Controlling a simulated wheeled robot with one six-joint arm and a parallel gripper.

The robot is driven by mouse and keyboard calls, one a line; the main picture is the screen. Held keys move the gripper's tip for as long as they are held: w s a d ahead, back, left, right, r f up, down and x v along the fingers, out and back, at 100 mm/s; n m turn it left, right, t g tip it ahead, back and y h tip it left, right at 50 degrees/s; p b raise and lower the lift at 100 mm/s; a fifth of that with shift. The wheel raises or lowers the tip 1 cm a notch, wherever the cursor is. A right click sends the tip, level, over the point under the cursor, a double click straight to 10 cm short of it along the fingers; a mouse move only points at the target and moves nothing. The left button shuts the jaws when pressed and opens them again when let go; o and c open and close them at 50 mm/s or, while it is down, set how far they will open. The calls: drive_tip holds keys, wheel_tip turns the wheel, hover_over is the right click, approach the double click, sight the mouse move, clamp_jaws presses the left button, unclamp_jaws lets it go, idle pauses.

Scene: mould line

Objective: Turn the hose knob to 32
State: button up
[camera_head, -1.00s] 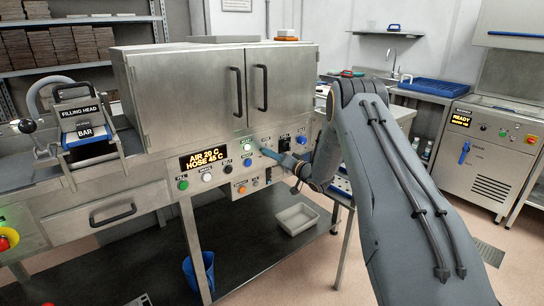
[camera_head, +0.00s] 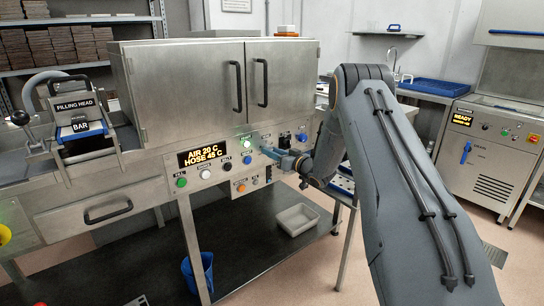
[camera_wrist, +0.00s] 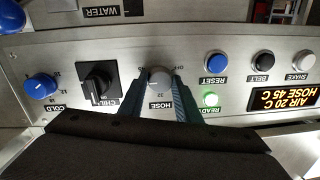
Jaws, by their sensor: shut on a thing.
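The hose knob (camera_wrist: 160,78) is a round grey knob on the steel control panel, labelled HOSE, in the wrist view. My gripper (camera_wrist: 161,84) is shut on it, with one blue-grey finger on each side. A scale with the marking 32 shows around the knob; which value the knob points to is too small to tell. In the head view my gripper (camera_head: 270,153) reaches the panel and hides the knob. The display (camera_head: 202,156) reads AIR 20 C and HOSE 45 C; it also shows upside down in the wrist view (camera_wrist: 283,98).
Beside the knob are a black chill switch (camera_wrist: 97,83), a blue cold knob (camera_wrist: 42,86), a blue reset button (camera_wrist: 215,62) and a lit green ready lamp (camera_wrist: 211,99). A steel cabinet (camera_head: 190,85) stands above the panel. A white bin (camera_head: 297,220) sits below.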

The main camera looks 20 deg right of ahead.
drive_tip(key=shift+r+n+t+h+b, duration=0.15)
drive_tip(key=shift+n+h+b, duration=0.3)
drive_tip(key=shift+n+b, duration=2.95)
drive_tip(key=shift+f+n+t+h+b, duration=0.15)
drive_tip(key=shift+n+h+b, duration=0.3)
drive_tip(key=shift+n+b, duration=2.9)
drive_tip(key=n+p, duration=0.3)
drive_tip(key=shift+a+r, duration=0.1)
drive_tip(key=o, duration=1.1)
drive_tip(key=shift+c, duration=0.2)
drive_tip(key=shift+s, duration=0.1)
